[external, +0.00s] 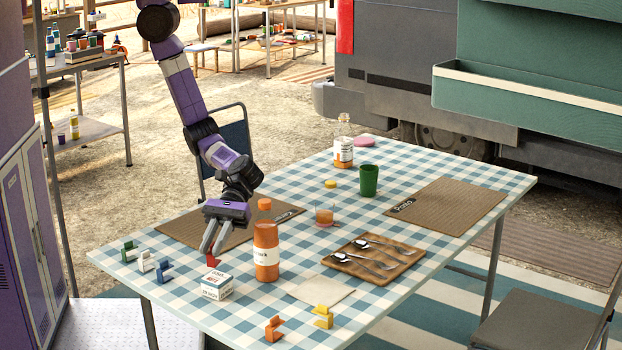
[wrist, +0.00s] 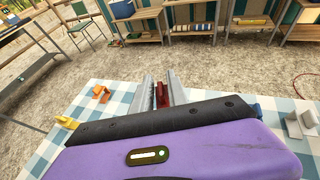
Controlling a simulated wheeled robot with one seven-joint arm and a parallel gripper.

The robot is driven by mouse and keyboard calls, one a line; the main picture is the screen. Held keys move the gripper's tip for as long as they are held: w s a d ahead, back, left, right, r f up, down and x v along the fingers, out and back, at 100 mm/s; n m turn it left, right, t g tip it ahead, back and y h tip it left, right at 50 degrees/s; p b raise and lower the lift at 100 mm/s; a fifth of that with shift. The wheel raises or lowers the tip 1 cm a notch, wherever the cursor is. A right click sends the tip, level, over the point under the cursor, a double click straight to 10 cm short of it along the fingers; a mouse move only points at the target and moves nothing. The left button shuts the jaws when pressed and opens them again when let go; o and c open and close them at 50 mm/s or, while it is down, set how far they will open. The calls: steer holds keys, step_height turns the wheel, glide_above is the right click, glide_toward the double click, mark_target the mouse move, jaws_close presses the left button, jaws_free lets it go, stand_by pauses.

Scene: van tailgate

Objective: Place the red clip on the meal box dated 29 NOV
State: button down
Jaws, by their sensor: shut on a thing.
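My gripper (external: 209,249) is shut on the red clip (external: 212,261), with its fingers pointing down at the near left of the table. In the wrist view the red clip (wrist: 162,96) shows between the two fingers (wrist: 158,92). A small white meal box (external: 216,286) with printed faces stands on the checked cloth just below the clip. Its print is too small to read a date surely. The clip is close above the box's back edge; I cannot tell whether they touch. The box is hidden in the wrist view.
Green (external: 130,251), white (external: 146,261) and blue (external: 165,271) clips stand left of the box. Orange (external: 273,328) and yellow (external: 322,316) clips stand at the near edge. An orange bottle (external: 266,250) rises close right of my gripper. A cutlery tray (external: 350,268) lies farther right.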

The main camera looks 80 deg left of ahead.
mark_target(211, 263)
steer(key=shift+f, duration=1.9)
steer(key=shift+f+b, duration=0.15)
steer(key=shift+b, duration=0.2)
steer(key=c, duration=1.3)
jaws_free()
